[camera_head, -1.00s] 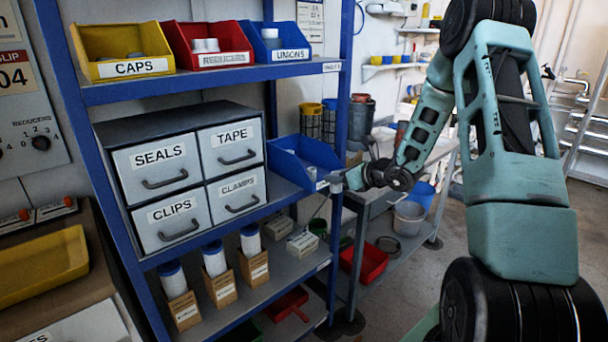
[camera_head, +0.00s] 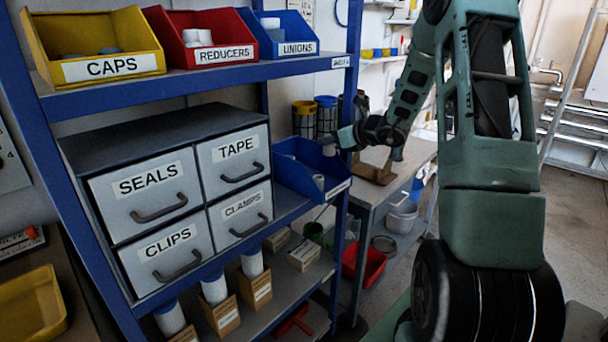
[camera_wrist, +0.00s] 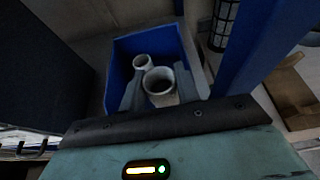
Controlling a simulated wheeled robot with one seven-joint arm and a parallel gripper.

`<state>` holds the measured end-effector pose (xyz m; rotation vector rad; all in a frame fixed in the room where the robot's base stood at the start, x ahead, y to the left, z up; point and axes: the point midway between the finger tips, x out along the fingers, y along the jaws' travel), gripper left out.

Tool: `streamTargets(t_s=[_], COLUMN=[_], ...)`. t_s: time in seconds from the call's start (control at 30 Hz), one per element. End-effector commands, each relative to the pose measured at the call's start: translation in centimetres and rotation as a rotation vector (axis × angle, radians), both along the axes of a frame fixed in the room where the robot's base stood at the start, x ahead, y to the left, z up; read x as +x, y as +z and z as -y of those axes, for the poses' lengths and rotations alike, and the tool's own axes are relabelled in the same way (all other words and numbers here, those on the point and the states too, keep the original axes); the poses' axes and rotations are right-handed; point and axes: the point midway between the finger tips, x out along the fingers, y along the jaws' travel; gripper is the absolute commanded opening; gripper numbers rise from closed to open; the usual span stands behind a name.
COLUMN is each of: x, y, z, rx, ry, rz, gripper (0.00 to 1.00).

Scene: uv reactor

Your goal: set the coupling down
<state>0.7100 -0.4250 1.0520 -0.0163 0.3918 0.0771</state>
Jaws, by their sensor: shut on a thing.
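A white-grey coupling (camera_wrist: 160,84) sits between the two fingers of my gripper (camera_wrist: 158,92) in the wrist view, its open end towards the camera. My gripper (camera_head: 338,146) is shut on it; in the head view the coupling (camera_head: 329,150) shows as a small pale piece at the fingertips, above the back right of an open blue bin (camera_head: 296,186). The bin (camera_wrist: 118,75) lies below the fingers in the wrist view. A second pale fitting (camera_wrist: 142,62) is inside the bin, also visible in the head view (camera_head: 319,182). The coupling's underside is hidden.
The bin stands right of a grey drawer cabinet (camera_head: 105,145), near a blue shelf post (camera_head: 350,100). Above is a shelf with yellow CAPS (camera_head: 38,55), red REDUCERS (camera_head: 168,45) and blue UNIONS (camera_head: 262,42) bins. Mesh canisters (camera_head: 304,120) stand behind the blue bin.

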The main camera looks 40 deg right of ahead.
Motion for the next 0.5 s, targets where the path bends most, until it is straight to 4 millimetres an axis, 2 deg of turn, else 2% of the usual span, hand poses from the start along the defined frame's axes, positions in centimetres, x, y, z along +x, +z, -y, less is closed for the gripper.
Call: streamTargets(t_s=[0.2,0.5], x=[0.0,-0.1], y=[-4.0,-7.3], z=[-0.1,-0.1], rx=[0.005,0.005], ry=[0.0,-0.001], rz=[-0.003,-0.003], gripper=[0.1,0.1])
